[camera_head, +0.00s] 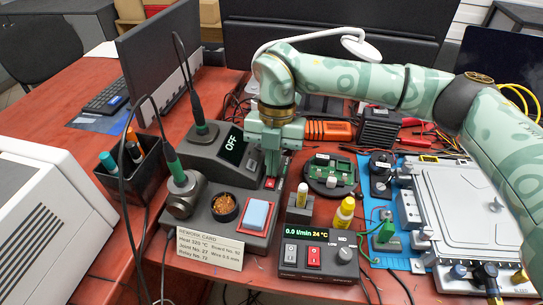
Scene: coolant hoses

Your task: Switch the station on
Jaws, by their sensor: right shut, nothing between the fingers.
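The soldering station (205,152) is a dark grey unit left of centre, and its tilted display (232,144) reads OFF. A small red switch (270,184) sits on the station's base, right of the display. My right gripper (271,172) comes in from the right and points down with its fingers shut and empty. Its fingertips are just above or at the red switch; I cannot tell whether they touch it. My left gripper is not in view.
A sponge tray (257,216), a brass wool cup (224,207) and iron holders crowd the base. A work card (210,248) stands in front. A flow controller (318,257) reads 0.0 l/min. A monitor (160,60) and pen box (131,168) stand left.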

